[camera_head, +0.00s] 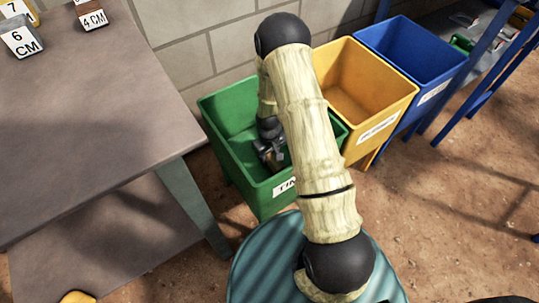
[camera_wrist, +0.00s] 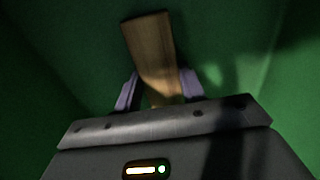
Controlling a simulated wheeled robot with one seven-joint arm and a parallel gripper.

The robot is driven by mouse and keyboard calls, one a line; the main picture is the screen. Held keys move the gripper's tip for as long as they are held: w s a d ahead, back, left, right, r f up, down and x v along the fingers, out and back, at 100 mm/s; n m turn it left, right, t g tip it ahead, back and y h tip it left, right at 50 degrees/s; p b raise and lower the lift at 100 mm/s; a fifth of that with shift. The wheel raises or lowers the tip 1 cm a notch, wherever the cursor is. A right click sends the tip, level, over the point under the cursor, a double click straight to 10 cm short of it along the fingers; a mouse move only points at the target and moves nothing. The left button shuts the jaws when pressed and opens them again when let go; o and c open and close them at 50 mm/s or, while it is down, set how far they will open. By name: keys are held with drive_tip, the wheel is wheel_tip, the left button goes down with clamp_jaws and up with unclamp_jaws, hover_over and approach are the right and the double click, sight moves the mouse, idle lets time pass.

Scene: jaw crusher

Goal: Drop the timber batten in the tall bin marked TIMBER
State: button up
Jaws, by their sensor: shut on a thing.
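The timber batten (camera_wrist: 151,48) is a light brown wooden piece. It shows in the wrist view between the two fingers of my gripper (camera_wrist: 158,90), which is shut on it. Green walls surround the batten and my gripper in that view. In the head view my gripper (camera_head: 271,152) is down inside the green bin (camera_head: 265,203), below its rim. The bin's label on the front is partly hidden by my arm, with "TIM" showing. The batten cannot be made out in the head view.
A yellow bin (camera_head: 383,108) and a blue bin (camera_head: 440,72) stand in a row to the right of the green one. A grey table (camera_head: 85,110) with numbered blocks is at the left. A block wall (camera_head: 215,45) is behind.

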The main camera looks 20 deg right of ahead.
sight(269, 156)
drive_tip(key=shift+f, duration=0.15)
drive_tip(key=o, duration=1.1)
wheel_tip(269, 156, up, 12)
drive_tip(key=p, duration=0.5)
drive_tip(key=shift+r, duration=0.2)
